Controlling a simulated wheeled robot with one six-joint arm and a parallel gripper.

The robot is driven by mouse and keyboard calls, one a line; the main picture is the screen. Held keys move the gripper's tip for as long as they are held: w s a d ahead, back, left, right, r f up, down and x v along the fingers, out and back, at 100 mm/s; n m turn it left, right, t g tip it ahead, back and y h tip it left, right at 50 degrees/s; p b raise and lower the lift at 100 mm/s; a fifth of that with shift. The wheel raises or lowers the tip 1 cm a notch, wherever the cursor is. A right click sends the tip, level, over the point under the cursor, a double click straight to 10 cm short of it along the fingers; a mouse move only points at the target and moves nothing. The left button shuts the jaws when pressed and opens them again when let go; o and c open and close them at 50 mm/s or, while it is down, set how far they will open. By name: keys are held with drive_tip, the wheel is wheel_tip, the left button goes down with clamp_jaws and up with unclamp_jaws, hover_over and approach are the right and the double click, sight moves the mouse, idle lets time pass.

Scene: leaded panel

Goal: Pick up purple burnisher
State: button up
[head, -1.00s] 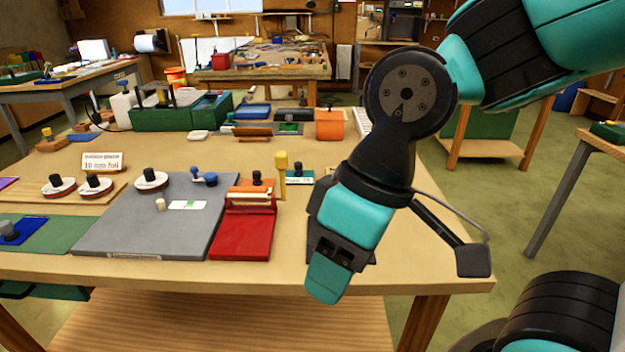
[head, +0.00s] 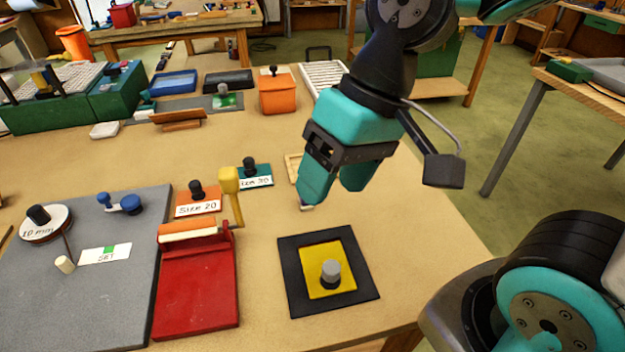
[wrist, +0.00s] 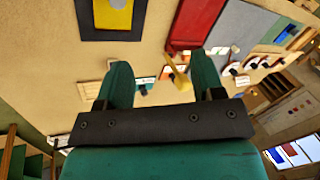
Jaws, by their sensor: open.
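My gripper (head: 334,190) is open and empty, pointing down over the table right of the yellow crank handle. In the wrist view its two fingers (wrist: 160,68) stand apart with nothing gripped between them. A small purple and pale bit (head: 306,207) shows just under the left fingertip in the head view; it may be the purple burnisher, but most of it is hidden behind the finger. I cannot tell whether the finger touches it. No purple thing is clear in the wrist view.
A pale wooden piece (head: 292,166) lies partly behind the gripper. A black-framed yellow plate with a grey knob (head: 330,272) lies in front. The red crank device (head: 197,290) and labelled orange (head: 185,196) and teal blocks (head: 262,170) are left. Table to the right is clear.

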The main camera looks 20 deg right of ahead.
drive_tip(key=w+d+f+m+p, duration=0.15)
drive_tip(key=w+d+m, duration=0.35)
drive_tip(key=w+m, duration=0.5)
drive_tip(key=w+d+f+m+p, duration=0.15)
drive_tip(key=w+d+m, duration=0.45)
drive_tip(key=m, duration=0.7)
drive_tip(key=shift+t, duration=0.3)
drive_tip(key=shift+w+a+r+p+x, duration=0.1)
drive_tip(key=shift+w+a+p+x, duration=0.3)
drive_tip(key=shift+x, duration=2.35)
drive_tip(key=shift+w+d+r+p+x, duration=0.1)
drive_tip(key=shift+p+x, duration=0.45)
drive_tip(key=shift+x, duration=2.2)
drive_tip(key=shift+w+a+r+p+x, duration=0.1)
drive_tip(key=shift+w+a+p+x, duration=0.3)
drive_tip(key=shift+x, duration=2.35)
drive_tip(key=shift+s+d, duration=0.15)
drive_tip(key=shift+c, duration=0.3)
drive_tip(key=c, duration=0.9)
